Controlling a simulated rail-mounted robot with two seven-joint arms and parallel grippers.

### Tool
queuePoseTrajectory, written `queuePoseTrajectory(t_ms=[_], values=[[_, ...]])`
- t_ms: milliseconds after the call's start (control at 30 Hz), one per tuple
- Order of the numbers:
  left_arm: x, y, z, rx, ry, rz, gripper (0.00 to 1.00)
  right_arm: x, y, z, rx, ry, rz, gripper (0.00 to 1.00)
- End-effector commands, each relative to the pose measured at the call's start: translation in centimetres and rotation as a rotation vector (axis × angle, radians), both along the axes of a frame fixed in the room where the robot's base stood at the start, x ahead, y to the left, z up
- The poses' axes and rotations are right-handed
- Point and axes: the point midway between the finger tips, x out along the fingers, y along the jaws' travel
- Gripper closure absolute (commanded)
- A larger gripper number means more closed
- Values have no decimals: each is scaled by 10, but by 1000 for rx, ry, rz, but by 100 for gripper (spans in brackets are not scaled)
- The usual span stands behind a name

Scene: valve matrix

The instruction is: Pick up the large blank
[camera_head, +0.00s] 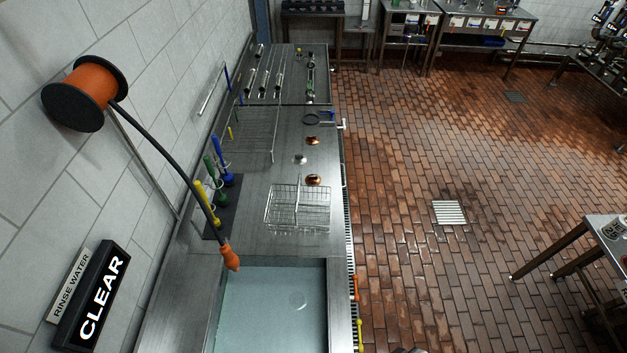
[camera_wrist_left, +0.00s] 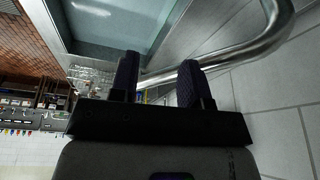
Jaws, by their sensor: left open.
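I cannot tell for certain which thing is the large blank. Small round pieces lie on the steel counter (camera_head: 262,225): a copper-coloured one (camera_head: 312,140), a silver one (camera_head: 300,159), and another copper-coloured one (camera_head: 314,179) at the back edge of the wire basket. A dark ring (camera_head: 311,119) lies farther back. My left gripper (camera_wrist_left: 158,72) shows in the left wrist view with its two dark fingers apart and nothing between them. It is near the water basin and well away from these pieces. My right gripper is not in view.
A water-filled basin (camera_head: 275,308) is at the counter's near end, with a wire basket (camera_head: 298,207) behind it. An orange-tipped hose (camera_head: 180,170) hangs from a wall reel over the counter. Coloured brushes (camera_head: 217,175) stand by the wall. In the left wrist view, a steel pipe (camera_wrist_left: 235,52) runs near the fingers.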

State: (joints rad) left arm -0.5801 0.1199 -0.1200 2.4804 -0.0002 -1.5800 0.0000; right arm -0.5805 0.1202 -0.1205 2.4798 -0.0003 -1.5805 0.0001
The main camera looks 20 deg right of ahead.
Motion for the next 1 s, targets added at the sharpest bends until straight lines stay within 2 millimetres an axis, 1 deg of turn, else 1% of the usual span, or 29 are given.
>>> queuePoseTrajectory(t_ms=[367, 733, 1000], values=[[0, 0, 0, 0, 0, 0, 57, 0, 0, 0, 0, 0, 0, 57], [0, 0, 0, 0, 0, 0, 57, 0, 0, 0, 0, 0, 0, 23], [0, 0, 0, 0, 0, 0, 57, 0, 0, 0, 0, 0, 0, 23]])
